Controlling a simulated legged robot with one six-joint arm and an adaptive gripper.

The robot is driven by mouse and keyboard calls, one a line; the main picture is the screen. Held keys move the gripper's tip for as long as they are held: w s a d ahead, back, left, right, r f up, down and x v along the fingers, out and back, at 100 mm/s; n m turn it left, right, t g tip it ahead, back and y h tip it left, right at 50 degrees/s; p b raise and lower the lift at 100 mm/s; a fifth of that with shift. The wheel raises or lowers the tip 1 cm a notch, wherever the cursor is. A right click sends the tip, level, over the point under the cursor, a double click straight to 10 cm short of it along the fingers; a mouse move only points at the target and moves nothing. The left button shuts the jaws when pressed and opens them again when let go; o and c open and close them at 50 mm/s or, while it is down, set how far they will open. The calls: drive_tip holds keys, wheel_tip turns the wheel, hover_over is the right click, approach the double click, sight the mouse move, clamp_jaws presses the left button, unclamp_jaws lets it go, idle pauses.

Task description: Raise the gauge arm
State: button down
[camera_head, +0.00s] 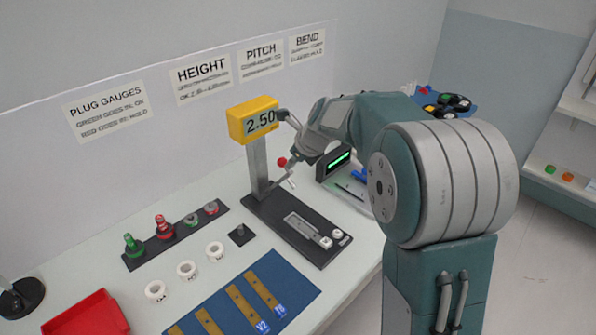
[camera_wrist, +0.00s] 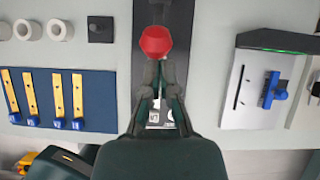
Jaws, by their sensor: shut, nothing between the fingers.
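The height gauge stands on a dark base (camera_head: 300,228) with a grey post (camera_head: 258,165) and a yellow display (camera_head: 253,119) reading 2.50. A red ball knob (camera_head: 282,161), apparently the end of the gauge arm, is beside the post; the rest of the gauge arm is largely hidden behind my wrist. In the wrist view the red knob (camera_wrist: 155,41) lies just beyond the fingertips of my gripper (camera_wrist: 158,68). My gripper is shut and empty; I cannot tell whether it touches the knob. White buttons on the base show partly behind the fingers.
Left of the gauge are a plug-gauge rack (camera_head: 175,235), white rings (camera_head: 187,269), a blue mat (camera_head: 247,297) with brass strips and a red tray (camera_head: 88,315). Right is a station with a green-lit black bar (camera_head: 338,162). A small black block (camera_head: 241,234) is near the gauge base.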

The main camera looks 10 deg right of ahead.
drive_tip(key=shift+w+a+r+g+h, duration=0.15)
drive_tip(key=shift+w+a+r+g, duration=0.15)
drive_tip(key=shift+w, duration=0.2)
drive_tip(key=shift+w+a+r+g+h, duration=0.15)
drive_tip(key=shift+w+a+r+g, duration=0.15)
drive_tip(key=shift+w, duration=0.2)
drive_tip(key=shift+w+a+r, duration=0.35)
drive_tip(key=shift+w+a, duration=0.2)
drive_tip(key=shift+w, duration=0.25)
drive_tip(key=shift+w+a+r, duration=0.35)
drive_tip(key=shift+w+a, duration=0.15)
drive_tip(key=shift+w, duration=0.3)
drive_tip(key=shift+a, duration=0.1)
drive_tip(key=v, duration=1.2)
